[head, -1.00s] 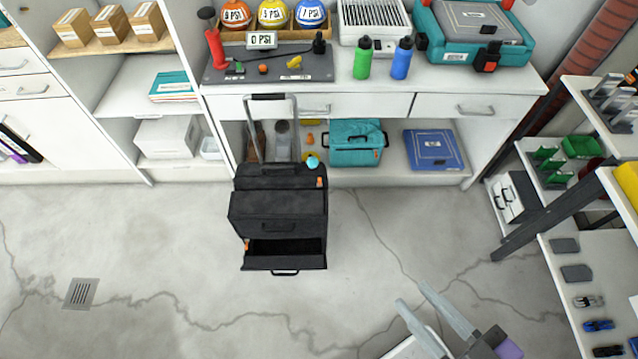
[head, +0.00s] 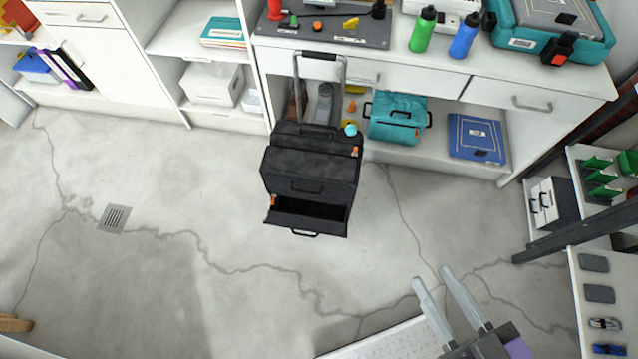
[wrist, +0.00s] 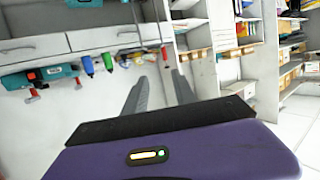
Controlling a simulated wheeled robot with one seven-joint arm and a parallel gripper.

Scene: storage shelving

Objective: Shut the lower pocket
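A black wheeled case (head: 310,165) with a raised grey pull handle stands on the floor in front of the white workbench in the head view. Its lower pocket (head: 307,219) hangs open at the front, tilted outward, with a dark gap above its flap and a small black handle on it. The upper pocket (head: 308,172) looks closed. My gripper (head: 434,282) is low and right of the case, well apart from it, with its two grey fingers spread and nothing between them. In the wrist view, my gripper (wrist: 158,80) points toward the workbench; the case is not visible there.
The workbench (head: 385,73) stands behind the case, with a teal bag (head: 396,118) and blue box (head: 476,138) on its lower shelf. A dark-framed rack (head: 585,235) stands at right. Floor (head: 160,190) left and front of the case is clear.

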